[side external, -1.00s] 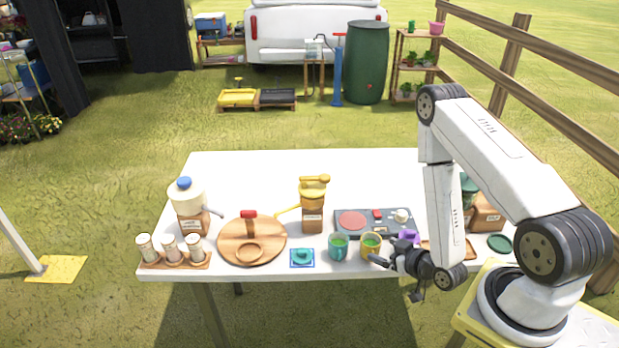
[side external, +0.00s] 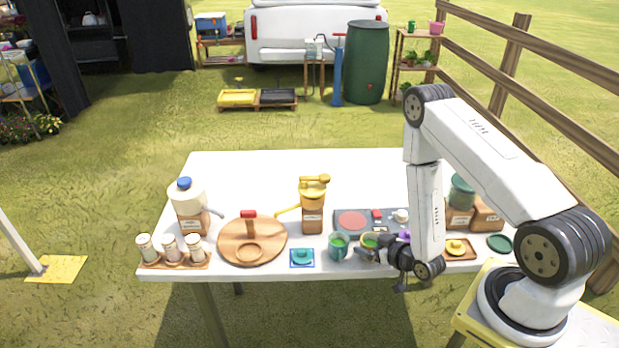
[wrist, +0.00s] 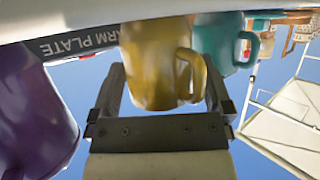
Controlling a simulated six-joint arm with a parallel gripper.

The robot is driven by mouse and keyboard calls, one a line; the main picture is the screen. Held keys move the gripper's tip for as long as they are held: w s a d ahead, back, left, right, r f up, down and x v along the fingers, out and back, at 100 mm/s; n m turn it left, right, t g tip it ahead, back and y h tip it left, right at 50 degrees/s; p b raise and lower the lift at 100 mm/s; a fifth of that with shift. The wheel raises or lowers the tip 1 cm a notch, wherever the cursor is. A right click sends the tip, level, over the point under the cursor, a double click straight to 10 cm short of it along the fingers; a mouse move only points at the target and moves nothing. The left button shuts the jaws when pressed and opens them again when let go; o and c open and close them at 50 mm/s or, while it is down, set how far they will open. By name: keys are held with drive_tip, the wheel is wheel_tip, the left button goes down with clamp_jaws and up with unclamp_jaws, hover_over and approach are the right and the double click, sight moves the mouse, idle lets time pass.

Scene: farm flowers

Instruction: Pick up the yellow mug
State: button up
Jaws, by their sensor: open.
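The yellow mug (side external: 369,240) stands near the table's front edge, partly hidden by my gripper (side external: 366,252). In the wrist view, which looks upside down, the yellow mug (wrist: 150,65) appears between the two fingers of my gripper (wrist: 163,72). Its handle (wrist: 190,75) is on the right side, near the right finger. The fingers are apart, with gaps visible beside the mug's lower part in the picture. I cannot tell whether either finger touches it.
A teal mug (side external: 338,247) stands close to the yellow mug's left; it also shows in the wrist view (wrist: 218,42). A purple mug (wrist: 35,110) is on the other side. A grey hot plate (side external: 352,221) lies behind. The table's back (side external: 250,170) is clear.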

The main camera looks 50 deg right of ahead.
drive_tip(key=c, duration=1.3)
drive_tip(key=shift+o, duration=0.2)
drive_tip(key=shift+r, duration=0.1)
wheel_tip(320, 180, up, 10)
idle(0.8)
